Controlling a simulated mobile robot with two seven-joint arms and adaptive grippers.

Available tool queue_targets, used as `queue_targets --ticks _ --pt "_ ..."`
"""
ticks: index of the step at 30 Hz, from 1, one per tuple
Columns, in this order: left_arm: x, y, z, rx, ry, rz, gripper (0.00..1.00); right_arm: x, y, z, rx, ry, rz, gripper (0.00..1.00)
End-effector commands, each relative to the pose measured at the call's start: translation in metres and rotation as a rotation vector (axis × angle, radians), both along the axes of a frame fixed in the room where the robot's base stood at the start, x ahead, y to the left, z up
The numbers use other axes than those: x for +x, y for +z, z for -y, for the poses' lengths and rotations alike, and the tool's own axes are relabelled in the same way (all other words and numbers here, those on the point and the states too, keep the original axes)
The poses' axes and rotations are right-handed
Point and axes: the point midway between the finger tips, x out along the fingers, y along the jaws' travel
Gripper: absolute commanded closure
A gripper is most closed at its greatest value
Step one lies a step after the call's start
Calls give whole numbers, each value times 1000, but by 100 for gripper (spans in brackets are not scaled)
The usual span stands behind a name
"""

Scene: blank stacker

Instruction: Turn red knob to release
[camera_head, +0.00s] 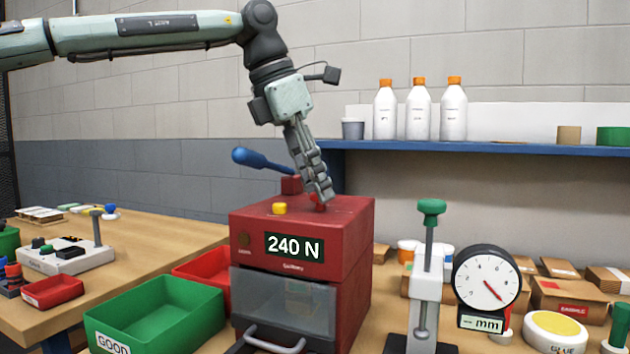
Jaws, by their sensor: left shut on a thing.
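A red machine (302,232) with a "240 N" display stands in the middle of the table. A small red knob (320,207) shows partly on its top, mostly covered by my left gripper (322,196). The left gripper points down from above, with its fingers shut on the red knob. A yellow button (280,208) sits on the machine's top to the left of the fingers. A lever with a blue handle (262,160) rises behind it, tilted to the left. My right gripper is not in view.
A green "GOOD" bin (150,312) and a red bin (205,272) stand left of the machine. A clamp stand with a green knob (431,207) and a dial gauge (487,281) stand to the right. A blue shelf (480,147) with white bottles runs behind.

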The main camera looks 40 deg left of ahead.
Motion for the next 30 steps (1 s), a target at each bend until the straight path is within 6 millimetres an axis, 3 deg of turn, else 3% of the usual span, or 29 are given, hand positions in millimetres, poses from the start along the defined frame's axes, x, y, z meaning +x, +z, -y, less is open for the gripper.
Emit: queue_targets --ticks 1,2,6,17,22,30 --pt "0 0 0 0 -1 1 100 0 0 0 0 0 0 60" --pt "0 0 0 0 -1 1 69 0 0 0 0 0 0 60" --pt "0 0 0 0 0 0 52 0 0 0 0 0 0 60" --pt "-1 4 -1 0 1 0 51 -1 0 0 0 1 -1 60" --pt "-8 26 -5 1 1 4 51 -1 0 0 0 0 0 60" --pt "-27 79 -17 0 3 4 51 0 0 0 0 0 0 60"
